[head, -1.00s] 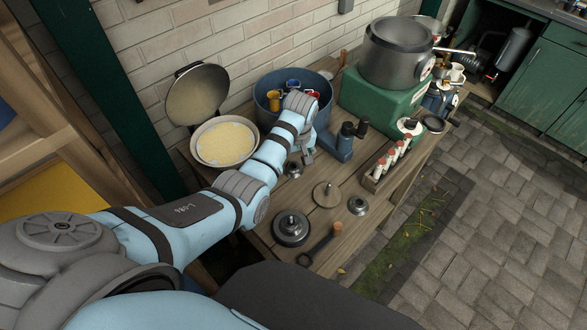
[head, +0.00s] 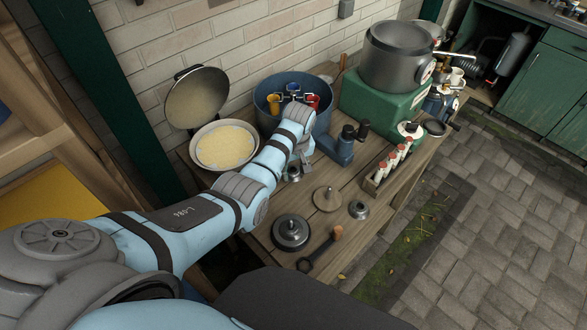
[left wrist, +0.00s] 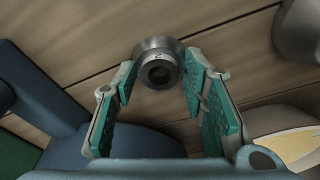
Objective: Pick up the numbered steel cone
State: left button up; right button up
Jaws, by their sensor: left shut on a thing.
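A small grey steel cone (left wrist: 159,62) with a round hole shows in the left wrist view, between the fingertips of my left gripper (left wrist: 160,85). A small dark mark that looks like a 2 is on its rim. The teal pads press on its two sides, and the gripper is shut on it. In the head view my left gripper (head: 304,152) is low over the bench, and the cone (head: 292,174) shows just below it. I cannot tell whether it touches the boards. A second small steel ring-like piece (head: 358,209) lies farther right. My right gripper is not in view.
The wooden bench (head: 330,255) holds a round wooden disc (head: 326,198), a dark weight (head: 290,232) and a spanner-like tool (head: 320,249).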

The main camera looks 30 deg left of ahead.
pick_arm(q)
jog(key=shift+r, duration=0.4)
grip_shut()
notch_tip(320, 180, up, 19)
jog(key=p, duration=0.6)
jog(key=shift+f, duration=0.1)
